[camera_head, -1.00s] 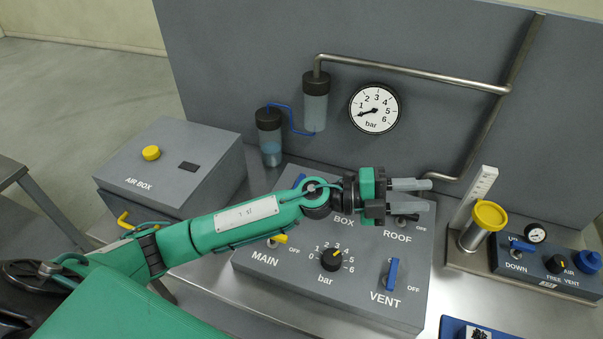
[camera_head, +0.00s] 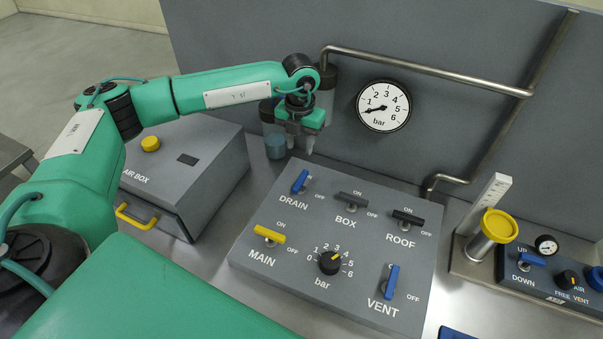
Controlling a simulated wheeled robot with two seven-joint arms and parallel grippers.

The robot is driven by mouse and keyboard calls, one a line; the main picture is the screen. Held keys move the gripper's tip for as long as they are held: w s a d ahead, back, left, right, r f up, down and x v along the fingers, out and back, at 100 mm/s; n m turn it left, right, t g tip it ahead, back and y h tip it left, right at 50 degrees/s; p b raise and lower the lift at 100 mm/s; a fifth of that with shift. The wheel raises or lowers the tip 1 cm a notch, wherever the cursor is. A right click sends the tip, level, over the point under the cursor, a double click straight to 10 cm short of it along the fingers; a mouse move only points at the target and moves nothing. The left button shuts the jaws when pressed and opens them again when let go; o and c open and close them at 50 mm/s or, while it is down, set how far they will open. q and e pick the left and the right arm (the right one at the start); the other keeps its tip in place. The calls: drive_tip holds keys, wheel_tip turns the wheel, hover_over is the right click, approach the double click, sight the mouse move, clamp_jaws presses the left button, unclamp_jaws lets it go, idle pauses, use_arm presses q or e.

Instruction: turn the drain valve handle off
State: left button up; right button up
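The blue DRAIN handle (camera_head: 300,181) is at the back left of the grey sloped control panel (camera_head: 245,248). It stands on end, tilted a little to the right at its top, in line with its ON side. Its OFF label is to its right. My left gripper (camera_head: 300,146) points down just behind and above the DRAIN handle in the picture, apart from it. Its two fingers show a gap and hold nothing. My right gripper is out of view.
Near DRAIN are the dark BOX handle (camera_head: 351,201) and ROOF handle (camera_head: 407,217). In front are the yellow MAIN handle (camera_head: 269,234), the bar knob (camera_head: 330,262) and the blue VENT handle (camera_head: 391,281). Bottles with dark caps (camera_head: 325,78) stand behind my gripper.

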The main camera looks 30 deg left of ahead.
sight(300, 180)
use_arm(q)
wheel_tip(300, 180, down, 12)
drive_tip(key=p, duration=0.5)
drive_tip(key=shift+d, duration=0.1)
drive_tip(key=shift+f, duration=0.55)
clamp_jaws()
